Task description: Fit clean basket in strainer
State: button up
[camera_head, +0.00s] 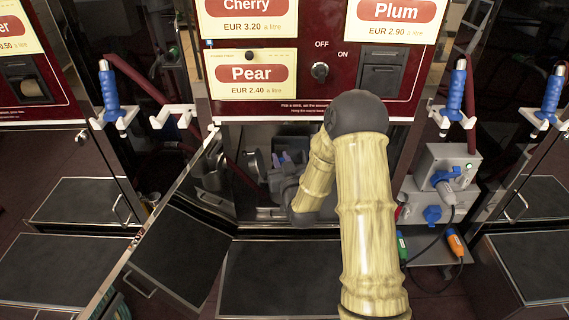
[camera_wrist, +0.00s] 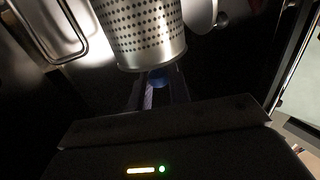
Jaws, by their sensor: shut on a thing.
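In the wrist view, a perforated metal basket (camera_wrist: 150,30) fills the upper middle, its solid rim end towards me. My gripper (camera_wrist: 160,85) is shut on it, with a small blue part showing between the fingers just below the rim. In the head view, my gripper (camera_head: 284,160) is inside the open cabinet under the Pear panel, and my arm hides much of that space. The basket cannot be made out there. A smooth rounded metal piece (camera_wrist: 200,13) is close right of the basket in the wrist view; I cannot tell whether it belongs to the strainer.
The cabinet door (camera_head: 175,215) stands open left of my arm. A grey metal cylinder (camera_head: 254,163) is inside, left of my gripper. A grey box with blue plugs (camera_head: 447,166) and cables is at the right.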

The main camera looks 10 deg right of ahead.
jog(key=shift+w+d+p, duration=0.15)
jog(key=shift+w+d, duration=0.05)
jog(key=shift+w, duration=0.75)
jog(key=shift+w+d+p, duration=0.15)
jog(key=shift+w+d, duration=0.1)
jog(key=shift+w, duration=0.75)
jog(key=shift+w+d+p, duration=0.15)
jog(key=shift+w+d, duration=0.05)
jog(key=shift+w, duration=0.75)
jog(key=shift+b, duration=0.4)
jog(key=shift+f, duration=0.15)
notch_tip(320, 180, down, 10)
jog(key=b, duration=0.8)
jog(key=o, duration=0.9)
jog(key=shift+r, duration=0.25)
jog(key=shift+c, duration=0.2)
